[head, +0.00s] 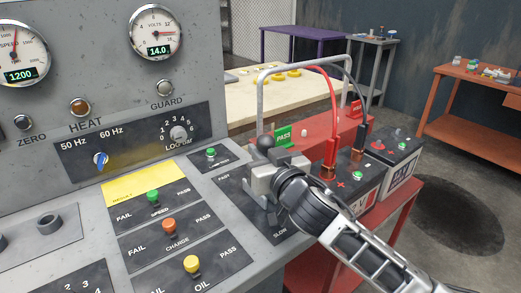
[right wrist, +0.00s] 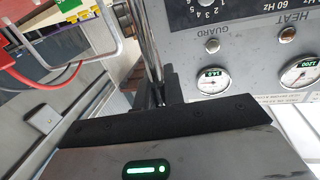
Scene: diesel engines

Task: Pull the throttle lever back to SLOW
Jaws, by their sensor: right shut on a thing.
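The throttle lever, a chrome rod with a black ball knob (head: 265,143), stands on a dark plate (head: 236,205) marked FAST at its far end and SLOW at its near end. My right gripper (head: 262,183) is shut on the lever below the knob. In the right wrist view the chrome rod (right wrist: 150,45) runs down to the gripper's dark fingers (right wrist: 168,92). The gripper and wrist hide the lever's lower part and much of the slot, so its exact position between FAST and SLOW is hard to tell. My left gripper is not in view.
The gauge panel (head: 225,75) rises behind. Batteries (head: 352,180) with red and black cables stand on a red cart to the right, close to my arm.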

